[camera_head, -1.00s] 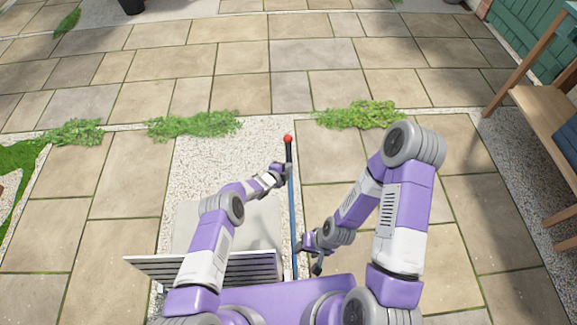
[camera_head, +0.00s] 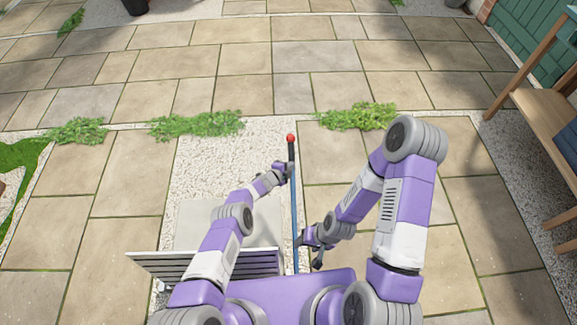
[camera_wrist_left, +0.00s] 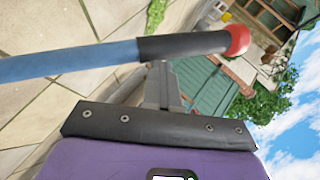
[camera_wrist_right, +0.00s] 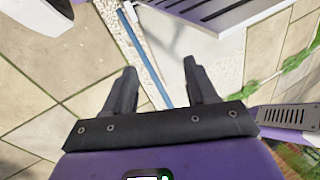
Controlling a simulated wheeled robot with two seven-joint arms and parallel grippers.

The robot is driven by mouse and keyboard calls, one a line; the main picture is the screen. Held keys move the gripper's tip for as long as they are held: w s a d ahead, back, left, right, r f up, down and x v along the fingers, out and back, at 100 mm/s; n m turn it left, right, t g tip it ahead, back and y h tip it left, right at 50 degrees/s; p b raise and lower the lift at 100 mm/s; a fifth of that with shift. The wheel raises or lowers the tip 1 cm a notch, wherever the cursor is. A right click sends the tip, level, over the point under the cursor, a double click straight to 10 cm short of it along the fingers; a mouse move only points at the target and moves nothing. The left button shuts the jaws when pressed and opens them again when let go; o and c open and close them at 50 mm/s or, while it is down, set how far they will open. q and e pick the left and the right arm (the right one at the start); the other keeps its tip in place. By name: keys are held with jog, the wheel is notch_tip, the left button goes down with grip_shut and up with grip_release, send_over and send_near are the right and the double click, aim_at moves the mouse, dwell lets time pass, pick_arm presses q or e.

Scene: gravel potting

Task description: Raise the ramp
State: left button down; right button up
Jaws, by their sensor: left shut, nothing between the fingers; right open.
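A lever with a blue shaft (camera_head: 294,222), a black grip (camera_head: 291,150) and a red knob (camera_head: 290,138) stands beside the gravel strip. My left gripper (camera_head: 286,170) is at the lever's upper part. In the left wrist view its shut fingers (camera_wrist_left: 160,75) point at the underside of the black grip (camera_wrist_left: 184,46), with nothing between them. My right gripper (camera_head: 309,248) is open, low beside the shaft on its right. In the right wrist view the blue shaft (camera_wrist_right: 150,62) passes beyond the parted fingers. A slatted panel (camera_head: 160,265), possibly the ramp, is partly hidden by my left arm.
A pale slab (camera_head: 200,225) lies on the gravel (camera_head: 205,170) behind the panel. Green weeds (camera_head: 197,124) edge the gravel. A wooden bench (camera_head: 545,110) stands at the right. Paving (camera_head: 90,220) is open at the left and ahead.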

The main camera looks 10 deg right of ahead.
pick_arm(q)
jog(key=shift+w, duration=0.35)
pick_arm(e)
jog(key=shift+f, duration=0.2)
pick_arm(q)
jog(key=p+v, duration=0.8)
jog(key=p, duration=0.3)
jog(key=shift+s+p, duration=0.2)
jog(key=shift+p, duration=0.1)
pick_arm(e)
notch_tip(320, 180, up, 11)
jog(key=w, duration=0.1)
jog(key=shift+w+d+f, duration=0.15)
jog(key=shift+w+f, duration=0.05)
pick_arm(q)
jog(key=shift+d+f, duration=0.1)
